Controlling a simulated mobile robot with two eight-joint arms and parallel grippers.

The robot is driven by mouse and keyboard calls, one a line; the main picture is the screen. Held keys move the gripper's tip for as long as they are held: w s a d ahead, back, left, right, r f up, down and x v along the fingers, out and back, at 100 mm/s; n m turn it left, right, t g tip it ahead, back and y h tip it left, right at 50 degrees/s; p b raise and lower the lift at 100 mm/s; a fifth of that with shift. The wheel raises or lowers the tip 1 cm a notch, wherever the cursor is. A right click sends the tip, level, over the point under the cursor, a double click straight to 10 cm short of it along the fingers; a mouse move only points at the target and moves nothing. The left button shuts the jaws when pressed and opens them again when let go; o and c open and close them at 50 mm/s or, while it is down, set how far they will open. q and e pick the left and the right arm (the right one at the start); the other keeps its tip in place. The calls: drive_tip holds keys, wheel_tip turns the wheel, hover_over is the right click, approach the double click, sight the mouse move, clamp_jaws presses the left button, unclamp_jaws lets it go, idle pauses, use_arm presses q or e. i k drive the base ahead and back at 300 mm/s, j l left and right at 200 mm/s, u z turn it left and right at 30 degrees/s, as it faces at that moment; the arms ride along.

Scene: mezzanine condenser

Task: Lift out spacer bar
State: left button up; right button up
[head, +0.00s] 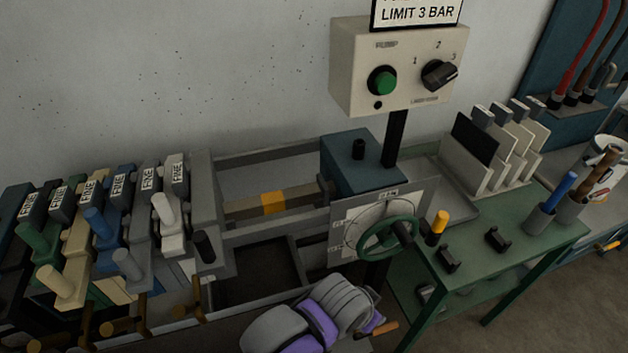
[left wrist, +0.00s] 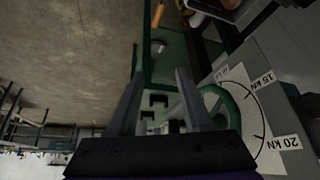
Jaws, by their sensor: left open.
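The spacer bar appears to be the brown bar with an orange band (head: 272,203) in the head view. It lies across the grey press frame, between the plate stack at left and the blue housing (head: 362,165) at right. My left arm's grey and purple links show at the bottom centre of the head view, but I cannot make out its fingers there. In the left wrist view my left gripper (left wrist: 157,80) is open and empty, its fingers apart, near the green handwheel (left wrist: 215,104). The bar does not show in that view. My right gripper is not in view.
The green handwheel (head: 387,238) and dial stand right of the bar. Several plates with handles crowd the left, above wooden pegs. A pump box (head: 400,65) stands on a post behind. A green table (head: 500,225) at right holds a plate rack and brackets. A dark opening lies below the bar.

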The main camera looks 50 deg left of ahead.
sight(273, 202)
drive_tip(key=u, duration=2.1)
